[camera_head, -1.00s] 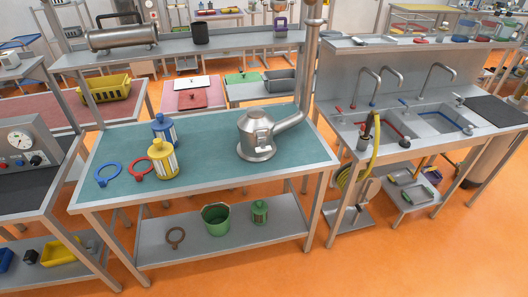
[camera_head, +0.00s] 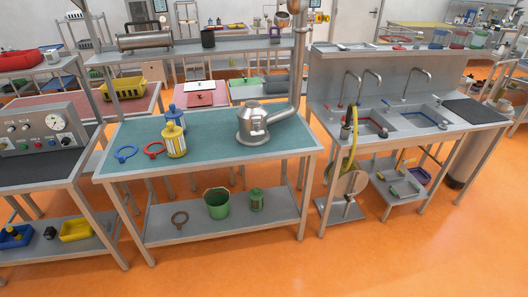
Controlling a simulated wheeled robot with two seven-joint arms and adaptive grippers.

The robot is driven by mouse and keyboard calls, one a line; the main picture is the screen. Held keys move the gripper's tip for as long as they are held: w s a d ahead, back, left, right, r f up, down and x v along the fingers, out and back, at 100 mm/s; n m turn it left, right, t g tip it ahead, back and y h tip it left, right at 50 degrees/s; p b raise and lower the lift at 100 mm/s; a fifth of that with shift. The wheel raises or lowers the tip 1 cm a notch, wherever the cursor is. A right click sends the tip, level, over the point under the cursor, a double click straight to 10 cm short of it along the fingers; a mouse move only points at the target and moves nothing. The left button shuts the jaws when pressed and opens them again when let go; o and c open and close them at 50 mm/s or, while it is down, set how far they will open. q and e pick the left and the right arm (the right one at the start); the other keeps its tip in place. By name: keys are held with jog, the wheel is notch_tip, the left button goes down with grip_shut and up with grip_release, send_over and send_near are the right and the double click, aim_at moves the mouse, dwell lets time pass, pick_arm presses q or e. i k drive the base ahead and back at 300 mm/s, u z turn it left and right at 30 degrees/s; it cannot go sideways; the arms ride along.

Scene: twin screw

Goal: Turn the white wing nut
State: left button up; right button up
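I cannot make out a white wing nut in the head view; it is hidden, out of view or too small to tell. A metal vessel (camera_head: 252,125) with a bent pipe stands on the teal-topped workbench (camera_head: 215,136). A blue lantern-like canister (camera_head: 174,117) and a yellow one (camera_head: 174,141) stand on the bench's left half. A blue ring tool (camera_head: 125,153) and a red ring tool (camera_head: 153,149) lie beside them. Neither of my grippers is in view.
A control panel (camera_head: 38,129) with a gauge sits on the left table. A sink unit (camera_head: 395,122) with a yellow hose (camera_head: 352,140) stands to the right. A green bucket (camera_head: 216,203) is on the bench's lower shelf. The orange floor (camera_head: 330,265) in front is clear.

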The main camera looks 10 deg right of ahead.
aim_at(256, 132)
jog(key=u, duration=0.45)
jog(key=k, duration=0.15)
jog(key=z, duration=1.45)
jog(key=i, duration=1.35)
jog(key=u, duration=0.65)
